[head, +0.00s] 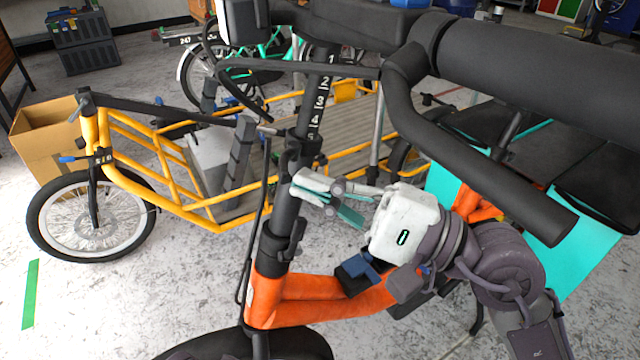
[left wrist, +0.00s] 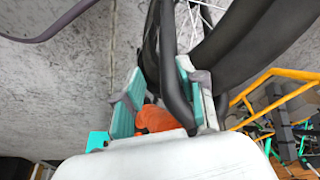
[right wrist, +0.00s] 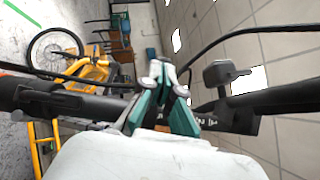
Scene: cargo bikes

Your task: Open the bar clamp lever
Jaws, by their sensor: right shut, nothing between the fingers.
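The black clamp (head: 303,152) sits on the upright steering post (head: 318,95) of the orange bike, just below the post's white numbers. I cannot make out its lever clearly or tell whether it is open. My right gripper (head: 303,184) is shut and empty, its fingertips close to the post just below the clamp. In the right wrist view the fingertips (right wrist: 160,80) come together in front of the post, hiding part of it. My left gripper is outside the head view. In the left wrist view it (left wrist: 160,72) is open around or near a black tube, with orange frame behind.
The black handlebar (head: 480,150) crosses the upper right above my right arm. A lower black collar (head: 283,243) joins the post to the orange frame (head: 325,300). A yellow cargo bike (head: 130,170) and a cardboard box (head: 42,145) stand behind.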

